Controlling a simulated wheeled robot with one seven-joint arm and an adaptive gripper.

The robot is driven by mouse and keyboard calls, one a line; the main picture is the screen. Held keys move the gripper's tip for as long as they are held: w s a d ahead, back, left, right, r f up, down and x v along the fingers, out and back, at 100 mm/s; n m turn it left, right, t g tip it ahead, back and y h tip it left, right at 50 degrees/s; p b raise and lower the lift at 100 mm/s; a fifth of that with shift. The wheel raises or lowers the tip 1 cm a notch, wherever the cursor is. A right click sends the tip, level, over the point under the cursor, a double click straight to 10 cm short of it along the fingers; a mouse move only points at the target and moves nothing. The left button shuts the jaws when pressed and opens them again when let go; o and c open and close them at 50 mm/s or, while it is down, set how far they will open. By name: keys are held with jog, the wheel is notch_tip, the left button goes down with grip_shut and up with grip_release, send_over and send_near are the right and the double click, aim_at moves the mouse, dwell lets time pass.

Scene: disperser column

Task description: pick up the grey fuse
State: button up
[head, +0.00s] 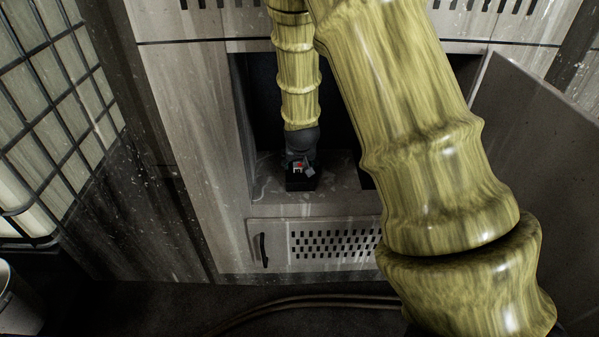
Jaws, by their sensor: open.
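My gripper (301,157) points down inside the recess of the grey cabinet, at the end of my yellow-green arm. It is open. Right below it stands a small black box (301,184) on the recess floor. A small white and red piece (297,167) and a small grey piece (309,170) show at the box's top, close under my gripper. The grey piece may be the grey fuse, but it is too small to be sure. I cannot tell whether the fingers touch it, as the gripper hides part of the box's top.
The recess (245,125) has side walls close to my gripper. Below it is a perforated panel with a black handle (264,250). An open grey door (535,170) stands at the right. A caged tank (50,110) is at the left, and a cable (300,303) lies on the floor.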

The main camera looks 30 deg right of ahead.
jog(key=shift+w+d+f, duration=0.15)
jog(key=shift+w+f, duration=0.15)
jog(key=shift+f, duration=0.2)
jog(key=shift+r, duration=0.1)
jog(key=shift+c, duration=0.3)
jog(key=c, duration=1.1)
jog(key=shift+o, duration=0.2)
